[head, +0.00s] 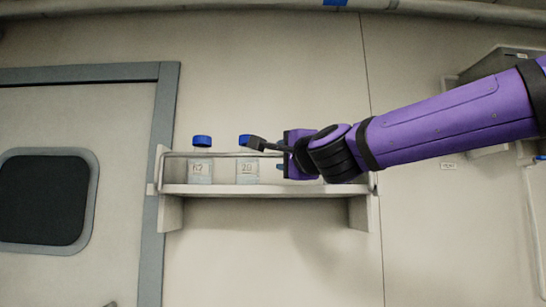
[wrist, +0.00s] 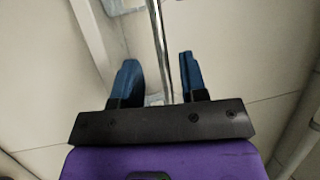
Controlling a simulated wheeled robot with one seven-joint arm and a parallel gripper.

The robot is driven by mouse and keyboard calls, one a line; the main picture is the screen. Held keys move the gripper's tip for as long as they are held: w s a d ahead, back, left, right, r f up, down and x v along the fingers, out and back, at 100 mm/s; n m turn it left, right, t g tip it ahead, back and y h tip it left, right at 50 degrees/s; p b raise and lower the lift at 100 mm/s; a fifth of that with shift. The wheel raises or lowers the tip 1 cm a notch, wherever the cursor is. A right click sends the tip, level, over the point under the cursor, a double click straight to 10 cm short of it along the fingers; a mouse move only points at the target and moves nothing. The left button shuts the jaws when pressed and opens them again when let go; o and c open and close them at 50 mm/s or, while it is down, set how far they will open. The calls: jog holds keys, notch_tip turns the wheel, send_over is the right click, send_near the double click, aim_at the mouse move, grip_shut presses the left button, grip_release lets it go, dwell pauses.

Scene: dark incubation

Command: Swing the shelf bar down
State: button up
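The shelf bar (head: 222,154) is a thin metal rail running level across the front of a wall shelf (head: 230,189), above its board and in front of two bottles. In the wrist view the bar (wrist: 158,35) runs lengthwise between my two fingers. My gripper (head: 254,144) reaches in from the right at bar height, near the second bottle. In the wrist view my gripper (wrist: 158,62) is open, with a gap on either side of the bar. My wrist hides the bar's right part.
A blue-capped bottle (head: 201,170) marked N2 and another blue-capped bottle (head: 246,173) stand on the shelf. A grey-framed door (head: 120,100) with a dark window is at left. A wall unit (head: 500,65) is at upper right. Below the shelf the wall is clear.

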aim_at(277, 155)
jog(key=shift+x, duration=2.9)
jog(key=shift+d, duration=0.1)
jog(key=shift+c, duration=0.3)
grip_shut()
